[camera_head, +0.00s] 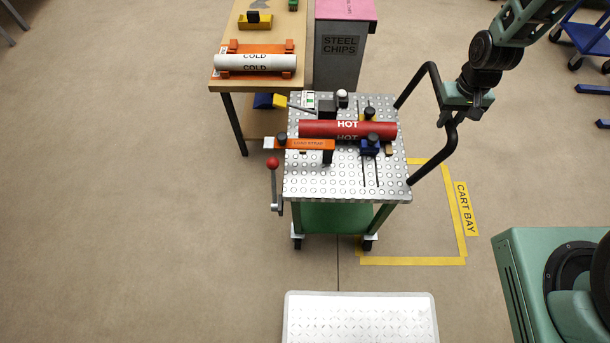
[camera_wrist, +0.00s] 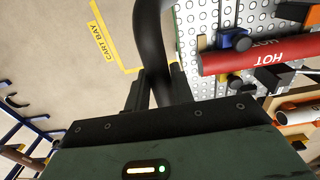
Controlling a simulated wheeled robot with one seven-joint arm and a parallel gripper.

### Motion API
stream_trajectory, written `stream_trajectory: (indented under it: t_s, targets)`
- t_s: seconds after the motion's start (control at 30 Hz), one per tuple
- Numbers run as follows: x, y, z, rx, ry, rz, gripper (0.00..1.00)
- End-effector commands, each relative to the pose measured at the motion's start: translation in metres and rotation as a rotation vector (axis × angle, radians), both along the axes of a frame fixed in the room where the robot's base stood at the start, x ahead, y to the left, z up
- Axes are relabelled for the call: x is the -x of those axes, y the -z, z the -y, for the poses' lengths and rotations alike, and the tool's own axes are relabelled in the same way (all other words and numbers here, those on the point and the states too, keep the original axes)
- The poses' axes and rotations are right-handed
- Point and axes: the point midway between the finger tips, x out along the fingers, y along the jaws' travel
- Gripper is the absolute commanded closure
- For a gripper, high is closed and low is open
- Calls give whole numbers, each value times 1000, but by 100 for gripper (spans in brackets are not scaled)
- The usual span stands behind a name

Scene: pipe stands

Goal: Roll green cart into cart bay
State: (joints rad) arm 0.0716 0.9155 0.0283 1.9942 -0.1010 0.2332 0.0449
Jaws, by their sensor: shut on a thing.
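The green cart (camera_head: 335,218) stands upright on its casters, with a perforated metal top (camera_head: 305,187). Its black handle (camera_head: 428,76) rises on the right side. My gripper (camera_head: 468,108) is shut on the handle's upright part; the wrist view shows the black bar (camera_wrist: 153,50) between the fingers (camera_wrist: 157,93). A red HOT pipe (camera_head: 347,130) lies clamped on the cart top. The cart bay is a yellow floor outline (camera_head: 410,261) with a CART BAY label (camera_head: 466,209). The cart overlaps the bay's left part; most of its body lies left of the outline's right side.
A wooden table (camera_head: 262,88) with a white COLD pipe (camera_head: 256,63) and a grey STEEL CHIPS bin (camera_head: 341,47) stand behind the cart. A white tread plate (camera_head: 360,318) lies in front. A blue cart (camera_head: 588,38) is at the far right. Floor at left is clear.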

Motion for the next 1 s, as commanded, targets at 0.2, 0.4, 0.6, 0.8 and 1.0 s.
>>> stream_trajectory:
  t_s: [0.2,0.4,0.6,0.8,1.0]
  targets:
    - [0,0,14,1,3,-1,99]
    - [0,0,28,1,4,-1,99]
    - [0,0,41,1,3,0,99]
    - [1,0,55,2,3,-1,99]
    - [0,0,67,1,4,0,99]
